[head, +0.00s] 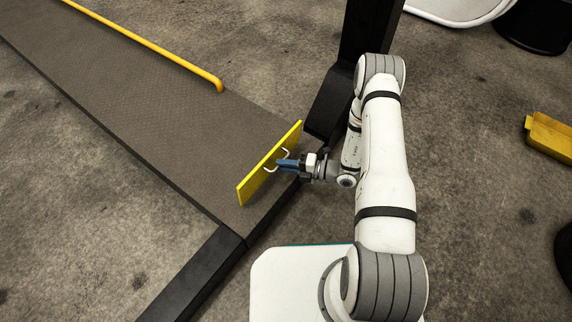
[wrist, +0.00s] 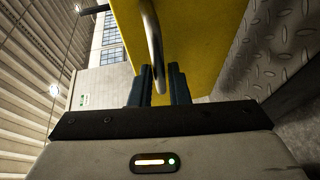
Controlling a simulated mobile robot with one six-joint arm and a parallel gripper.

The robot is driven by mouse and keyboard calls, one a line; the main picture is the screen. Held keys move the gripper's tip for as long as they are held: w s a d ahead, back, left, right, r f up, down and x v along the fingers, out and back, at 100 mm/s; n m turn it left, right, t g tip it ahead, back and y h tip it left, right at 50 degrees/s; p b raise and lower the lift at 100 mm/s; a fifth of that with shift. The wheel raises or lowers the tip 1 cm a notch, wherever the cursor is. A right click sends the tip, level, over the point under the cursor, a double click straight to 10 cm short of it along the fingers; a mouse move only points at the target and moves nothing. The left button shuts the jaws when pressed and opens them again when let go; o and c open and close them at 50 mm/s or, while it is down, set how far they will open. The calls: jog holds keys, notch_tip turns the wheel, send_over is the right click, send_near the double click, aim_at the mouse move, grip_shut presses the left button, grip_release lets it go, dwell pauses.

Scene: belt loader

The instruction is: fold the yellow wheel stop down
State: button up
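The yellow wheel stop (head: 262,172) is an upright, slightly leaning plate across the near end of the grey ramp-like deck (head: 150,110). It fills the upper middle of the wrist view (wrist: 200,40). A pale metal handle (head: 269,169) stands out from its face; in the wrist view the handle (wrist: 152,35) comes down towards the fingers. My gripper (head: 286,165) is at the handle, its blue fingers pointing at the plate. In the wrist view the fingers (wrist: 160,84) stand apart with the handle's end between them, and a narrow gap shows. Contact with the handle cannot be told.
A yellow rail (head: 150,43) runs along the deck's far side. A black post (head: 365,35) stands close behind my arm. A yellow tray-like object (head: 550,136) lies on the floor at right, and a black bin (head: 535,25) is at top right. Concrete floor between is clear.

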grip_shut()
dwell(0.3)
